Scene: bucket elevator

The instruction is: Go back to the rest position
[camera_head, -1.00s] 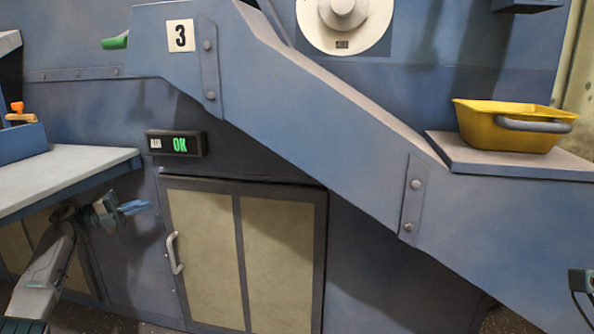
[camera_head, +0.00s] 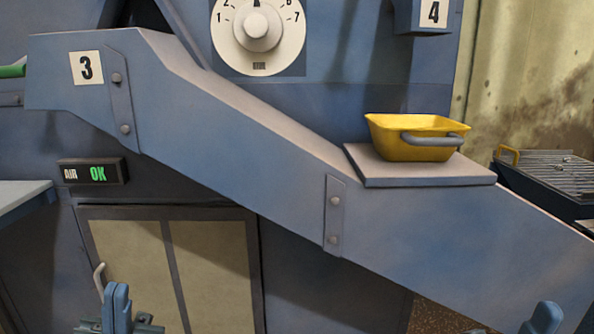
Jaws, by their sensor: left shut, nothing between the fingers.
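My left gripper (camera_head: 117,306) shows at the bottom left with its blue fingers upright and shut together. Nothing is between them. It is in front of the cabinet's lower left part, clear of the chute in the picture. My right gripper (camera_head: 543,318) shows only as a blue fingertip part at the bottom right edge. The rest of it is cut off, so its opening cannot be told. The yellow bucket (camera_head: 415,140) with a grey handle stands upright on the ledge (camera_head: 470,173) of the chute, apart from both grippers.
The blue chute (camera_head: 230,130) marked 3 slopes down to the right. A cabinet (camera_head: 205,270) with a handle is below it. A dial (camera_head: 257,30) and a lit OK display (camera_head: 93,172) are on the machine. A grey table edge (camera_head: 22,200) is at left, a slatted conveyor (camera_head: 545,165) at right.

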